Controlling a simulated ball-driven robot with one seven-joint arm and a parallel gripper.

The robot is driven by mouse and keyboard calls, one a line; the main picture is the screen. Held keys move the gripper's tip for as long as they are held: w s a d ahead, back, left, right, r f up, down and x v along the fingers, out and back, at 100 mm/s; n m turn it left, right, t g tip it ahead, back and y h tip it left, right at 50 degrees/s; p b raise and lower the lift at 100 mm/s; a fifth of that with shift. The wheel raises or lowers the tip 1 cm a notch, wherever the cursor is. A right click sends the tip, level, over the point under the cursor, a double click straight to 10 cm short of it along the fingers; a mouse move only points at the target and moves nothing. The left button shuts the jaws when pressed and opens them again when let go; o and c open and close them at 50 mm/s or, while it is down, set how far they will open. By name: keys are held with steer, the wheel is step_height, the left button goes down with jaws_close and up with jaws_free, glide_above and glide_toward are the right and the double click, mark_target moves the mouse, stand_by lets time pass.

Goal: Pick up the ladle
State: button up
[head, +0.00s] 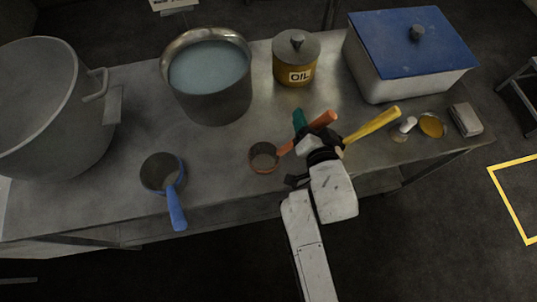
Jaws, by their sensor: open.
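A small round metal cup with a long orange handle (263,157), ladle-like, lies on the metal table near its front edge. Its handle points up and to the right. A wider dark cup with a blue handle (176,208) is left of it, its handle hanging over the front edge; it is also ladle-like, and I cannot tell which is meant. My gripper (308,163) is open, right of the small cup and close to the orange handle. My wrist hides part of the table there, and I cannot tell whether it touches the handle.
A yellow handle (372,124) and a green one (299,120) are close by my gripper. Behind stand a water-filled pot (215,98), an OIL canister (295,62) and a blue-lidded box (400,75). A large pot (45,110) is left. Small items, including a grey block (466,119), lie right.

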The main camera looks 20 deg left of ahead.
steer(key=shift+c, duration=0.4)
jaws_close()
steer(key=shift+r, duration=0.1)
